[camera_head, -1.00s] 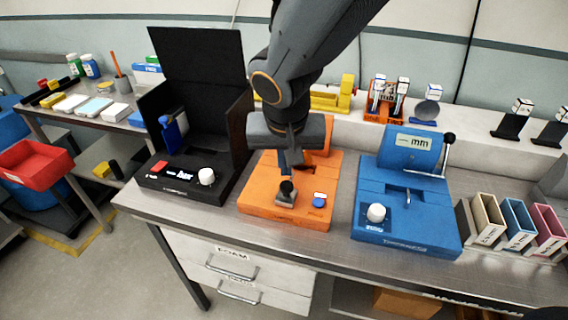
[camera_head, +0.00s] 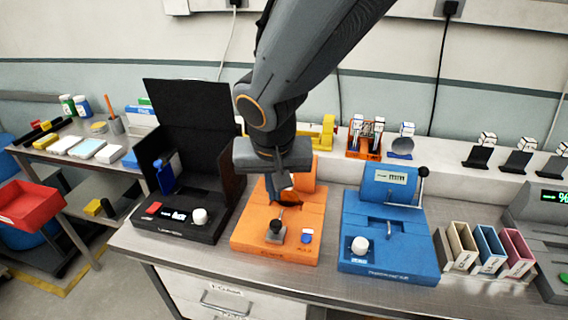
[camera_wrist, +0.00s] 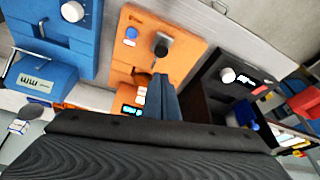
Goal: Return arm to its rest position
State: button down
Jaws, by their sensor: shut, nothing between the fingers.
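My gripper (camera_head: 284,186) is shut and empty, raised above the orange module (camera_head: 300,212) in the head view, with my arm reaching down from the upper right. The module has a dark knob on a square plate and a blue button at its front. In the wrist view my shut fingers (camera_wrist: 165,98) point at the orange module (camera_wrist: 160,22), apart from its knob. Part of the module's rear is hidden behind my gripper.
A black open-lidded box (camera_head: 185,225) stands left of the orange module, and a blue module (camera_head: 390,245) with a lever stands right. Coloured slotted bins (camera_head: 490,250) are farther right. A white ledge (camera_head: 440,158) runs behind. The bench's front strip is clear.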

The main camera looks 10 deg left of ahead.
jog(key=d+f+b, duration=0.1)
jog(key=d+f, duration=0.2)
jog(key=d, duration=0.6)
jog(key=s+d+f+m+g+b, duration=0.1)
jog(key=d+f, duration=0.2)
jog(key=d, duration=0.6)
jog(key=d+f+m+g+b, duration=0.1)
jog(key=d+f+b, duration=0.1)
jog(key=d, duration=0.7)
jog(key=shift+s+d+f+h, duration=0.15)
jog(key=shift+f, duration=0.2)
jog(key=shift+s+d+f+h, duration=0.1)
jog(key=shift+f+h, duration=0.05)
jog(key=shift+f, duration=0.2)
jog(key=shift+s+d+f, duration=0.1)
jog(key=shift+s+d, duration=0.15)
jog(key=shift+d, duration=0.1)
